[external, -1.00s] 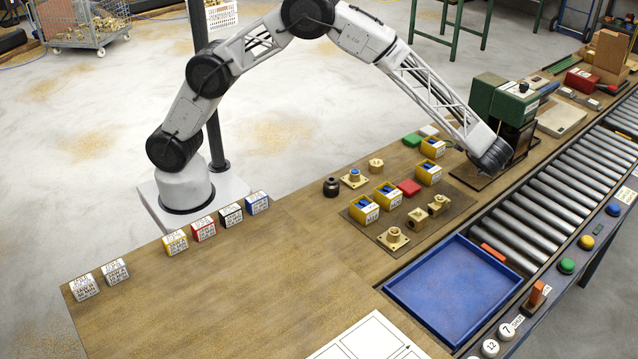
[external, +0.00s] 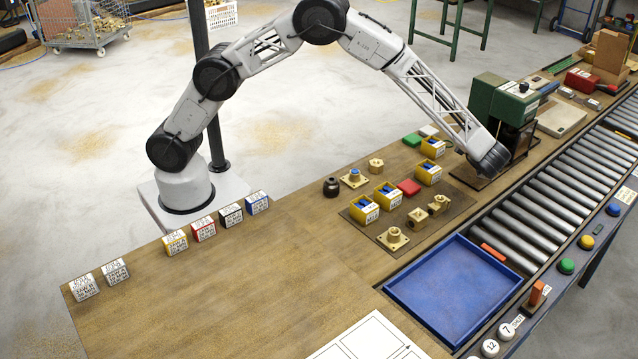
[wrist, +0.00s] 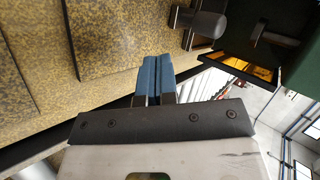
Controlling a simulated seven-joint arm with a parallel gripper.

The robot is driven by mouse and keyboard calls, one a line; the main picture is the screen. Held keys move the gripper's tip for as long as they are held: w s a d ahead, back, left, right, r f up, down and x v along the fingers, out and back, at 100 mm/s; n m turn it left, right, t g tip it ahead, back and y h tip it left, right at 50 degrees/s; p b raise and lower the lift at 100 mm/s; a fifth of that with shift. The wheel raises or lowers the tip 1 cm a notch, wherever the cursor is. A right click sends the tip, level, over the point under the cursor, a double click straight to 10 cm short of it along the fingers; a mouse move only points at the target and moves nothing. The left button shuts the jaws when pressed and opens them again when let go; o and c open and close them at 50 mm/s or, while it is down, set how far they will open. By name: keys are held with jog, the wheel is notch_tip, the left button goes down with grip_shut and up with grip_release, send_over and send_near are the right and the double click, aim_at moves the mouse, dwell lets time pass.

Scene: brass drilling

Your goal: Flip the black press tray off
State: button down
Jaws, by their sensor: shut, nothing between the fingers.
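In the external view the green press (external: 499,100) stands at the far right of the bench, with a dark tray or base plate (external: 468,180) at its foot. My wrist covers part of this plate and the lower press front. My gripper's fingers are hidden there. In the wrist view my gripper (wrist: 155,80) is shut and empty, its blue fingertips together. The press's dark body (wrist: 285,45) is at the upper right, with a grey cylindrical knob or handle (wrist: 208,24) just beyond the fingertips. They look apart from it. I cannot tell the press tray's position.
Yellow bins (external: 428,172) and brass fittings (external: 393,238) sit on a dark mat left of my wrist. A roller conveyor (external: 545,213) runs along the right, with a blue tray (external: 455,290) in front. The bench's near left part is largely clear.

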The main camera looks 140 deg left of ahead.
jog(key=x, duration=0.4)
jog(key=shift+f, duration=0.15)
jog(key=a, duration=0.1)
jog(key=s+a, duration=0.1)
jog(key=shift+s+a, duration=0.2)
jog(key=shift+a, duration=0.1)
jog(key=shift+s+a, duration=0.2)
jog(key=shift+a, duration=0.25)
jog(key=a, duration=0.4)
jog(key=shift+a+r, duration=0.2)
jog(key=shift+a, duration=0.15)
